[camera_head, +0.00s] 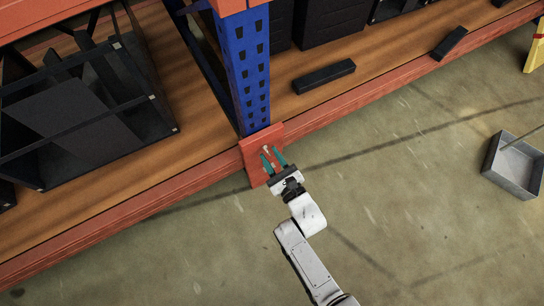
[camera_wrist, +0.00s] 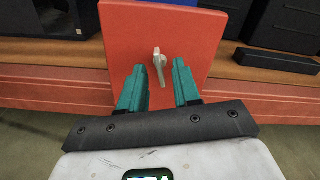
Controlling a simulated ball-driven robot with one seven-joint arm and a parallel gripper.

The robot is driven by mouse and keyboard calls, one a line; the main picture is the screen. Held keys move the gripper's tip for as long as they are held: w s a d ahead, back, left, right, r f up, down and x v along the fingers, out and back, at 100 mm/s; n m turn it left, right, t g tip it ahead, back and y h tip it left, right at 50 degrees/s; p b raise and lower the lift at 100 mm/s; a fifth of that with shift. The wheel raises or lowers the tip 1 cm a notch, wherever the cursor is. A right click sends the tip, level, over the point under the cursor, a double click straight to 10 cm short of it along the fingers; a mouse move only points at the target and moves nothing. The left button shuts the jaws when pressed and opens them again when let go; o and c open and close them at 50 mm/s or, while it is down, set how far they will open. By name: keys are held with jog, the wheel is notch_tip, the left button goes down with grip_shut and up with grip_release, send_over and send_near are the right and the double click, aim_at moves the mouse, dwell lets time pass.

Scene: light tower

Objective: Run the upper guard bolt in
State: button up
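The orange-red guard plate (camera_head: 254,172) stands at the foot of the blue upright in the head view. It fills the upper middle of the wrist view (camera_wrist: 125,32). A pale metal bolt with a bent, lever-like part (camera_wrist: 159,62) sticks out of the plate; its pale top also shows in the head view (camera_head: 266,149). My gripper (camera_head: 271,154) is open, its two teal fingers pointing at the plate. In the wrist view the fingers (camera_wrist: 158,68) lie left and right of the bolt, with gaps on both sides. I cannot tell how far the fingertips are from the plate.
The blue rack upright (camera_head: 245,65) rises behind the plate, between wooden shelf decks with orange beams (camera_head: 190,180). A black frame box (camera_head: 90,100) stands left; a black bar (camera_head: 324,76) lies right.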

jog(key=p+v, duration=0.3)
jog(key=v, duration=0.7)
jog(key=shift+s+d, duration=0.3)
dwell(0.4)
